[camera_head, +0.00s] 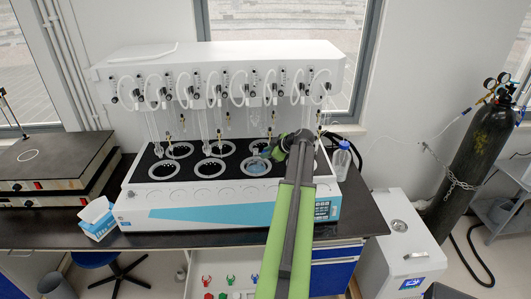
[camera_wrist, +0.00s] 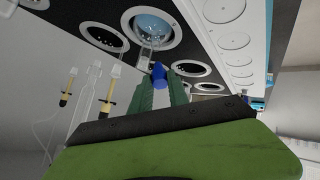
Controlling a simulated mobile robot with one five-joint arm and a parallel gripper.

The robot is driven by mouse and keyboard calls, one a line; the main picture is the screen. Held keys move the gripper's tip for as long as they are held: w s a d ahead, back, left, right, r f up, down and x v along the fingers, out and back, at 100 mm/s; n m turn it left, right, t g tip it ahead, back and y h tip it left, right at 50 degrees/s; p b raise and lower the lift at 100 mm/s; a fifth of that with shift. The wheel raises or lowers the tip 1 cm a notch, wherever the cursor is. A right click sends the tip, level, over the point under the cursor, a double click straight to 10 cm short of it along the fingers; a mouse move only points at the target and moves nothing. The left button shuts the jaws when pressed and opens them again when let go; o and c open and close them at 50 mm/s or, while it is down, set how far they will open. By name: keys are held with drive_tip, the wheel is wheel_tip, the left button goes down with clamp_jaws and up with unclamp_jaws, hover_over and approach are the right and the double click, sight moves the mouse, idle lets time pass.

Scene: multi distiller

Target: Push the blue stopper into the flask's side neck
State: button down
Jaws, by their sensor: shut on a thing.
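The blue stopper (camera_wrist: 158,76) shows in the wrist view between the dark green fingertips of my gripper (camera_wrist: 163,86), which is shut on it. The glass flask (camera_wrist: 154,25) sits in one of the round openings of the distiller, with pale blue in its bowl. A clear neck of the flask points toward the stopper in this view. The stopper is close to this neck; I cannot tell whether they touch. In the head view, my gripper (camera_head: 279,151) is beside the flask (camera_head: 258,160) at the right-hand front openings. The stopper cannot be made out there.
The white distiller (camera_head: 160,195) has several ringed openings, with glass tubes and hoses hanging above them. A clear bottle with a blue cap (camera_head: 342,160) stands at its right end. A blue-and-white box (camera_head: 97,218) stands at the left on the dark bench.

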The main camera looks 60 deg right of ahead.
drive_tip(key=shift+w+d+f+b, duration=0.25)
drive_tip(key=shift+w+f+b, duration=0.1)
drive_tip(key=shift+f+b, duration=0.35)
drive_tip(key=shift+w+d+f+b, duration=0.2)
drive_tip(key=shift+w+f+b, duration=0.2)
drive_tip(key=shift+f+b, duration=0.25)
drive_tip(key=shift+w+d+f+b, duration=0.25)
drive_tip(key=shift+w+f+b, duration=0.1)
drive_tip(key=shift+f+b, duration=0.35)
drive_tip(key=shift+w+d+f+b, duration=0.2)
drive_tip(key=shift+w+f+b, duration=0.05)
drive_tip(key=shift+f+b, duration=0.35)
drive_tip(key=shift+w+d+f+b, duration=0.25)
drive_tip(key=shift+f+b, duration=0.2)
drive_tip(key=shift+f, duration=0.15)
drive_tip(key=c, duration=1.2)
unclamp_jaws()
drive_tip(key=shift+r, duration=0.1)
drive_tip(key=p+v, duration=1.1)
drive_tip(key=v, duration=0.6)
drive_tip(key=shift+s+a, duration=0.1)
drive_tip(key=shift+s, duration=0.1)
